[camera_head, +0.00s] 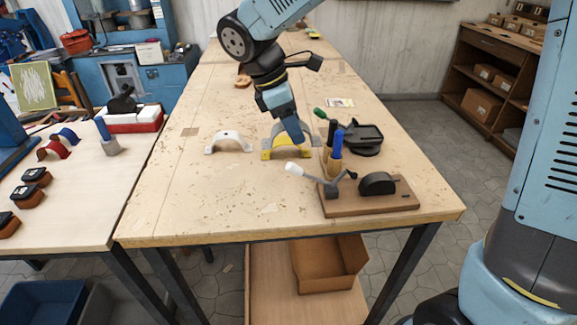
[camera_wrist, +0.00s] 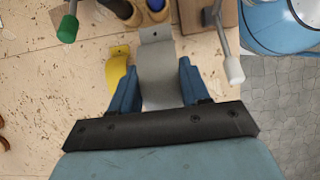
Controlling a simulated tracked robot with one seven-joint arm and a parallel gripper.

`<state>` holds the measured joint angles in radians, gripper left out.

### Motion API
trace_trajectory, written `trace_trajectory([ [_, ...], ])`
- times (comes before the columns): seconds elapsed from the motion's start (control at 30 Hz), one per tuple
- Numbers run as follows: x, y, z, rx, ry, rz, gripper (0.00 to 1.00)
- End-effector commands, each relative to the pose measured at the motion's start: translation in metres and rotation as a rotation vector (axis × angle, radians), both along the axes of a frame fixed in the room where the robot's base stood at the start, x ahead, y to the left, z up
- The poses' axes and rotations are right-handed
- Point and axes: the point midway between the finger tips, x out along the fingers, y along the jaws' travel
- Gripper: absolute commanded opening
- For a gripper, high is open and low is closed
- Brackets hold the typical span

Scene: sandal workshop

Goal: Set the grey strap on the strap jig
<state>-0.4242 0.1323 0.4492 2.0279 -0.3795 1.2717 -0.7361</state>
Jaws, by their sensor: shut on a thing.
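My gripper (camera_head: 295,136) is shut on the grey strap (camera_wrist: 158,62), which shows between its two blue fingers in the wrist view. In the head view the grey strap is mostly hidden by my gripper and hard to make out.
A white strap (camera_head: 229,141) stands to the left. The table's left front is clear.

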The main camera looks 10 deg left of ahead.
Motion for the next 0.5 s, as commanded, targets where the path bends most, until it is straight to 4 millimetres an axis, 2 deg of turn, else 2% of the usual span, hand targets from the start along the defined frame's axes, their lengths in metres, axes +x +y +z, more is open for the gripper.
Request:
trace_trajectory([
  [0.3, -0.009, 0.011, -0.05, -0.001, 0.004, 0.03, 0.18],
  [0.5, -0.01, 0.013, -0.062, 0.0, 0.001, 0.032, 0.18],
])
